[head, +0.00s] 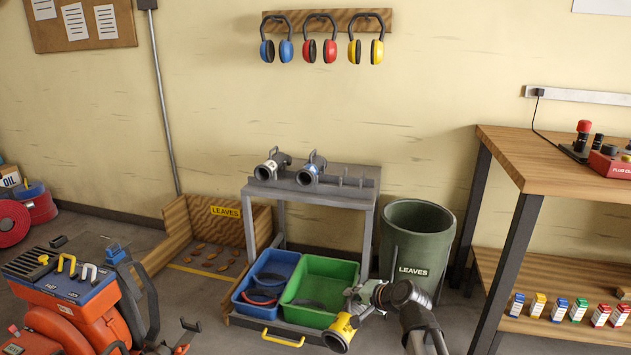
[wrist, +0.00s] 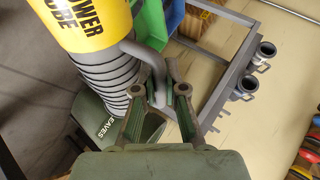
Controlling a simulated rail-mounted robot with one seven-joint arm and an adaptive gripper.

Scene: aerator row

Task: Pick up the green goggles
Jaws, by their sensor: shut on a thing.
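No goggles that are clearly green show in either view. My gripper (wrist: 160,95) is shut on the grey handle of a blower tube (wrist: 95,22), which has a yellow labelled end and a ribbed grey body. In the head view the tube's yellow end (head: 339,334) hangs at the green tray's front right, partly hidden. Whether it touches the tray is unclear.
A grey stand (head: 340,190) behind the trays carries two more tubes (head: 312,170) and empty pegs. A green leaf bin (head: 416,235) stands close right of my gripper. A wooden bench (head: 560,160) is further right, an orange machine (head: 70,290) front left.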

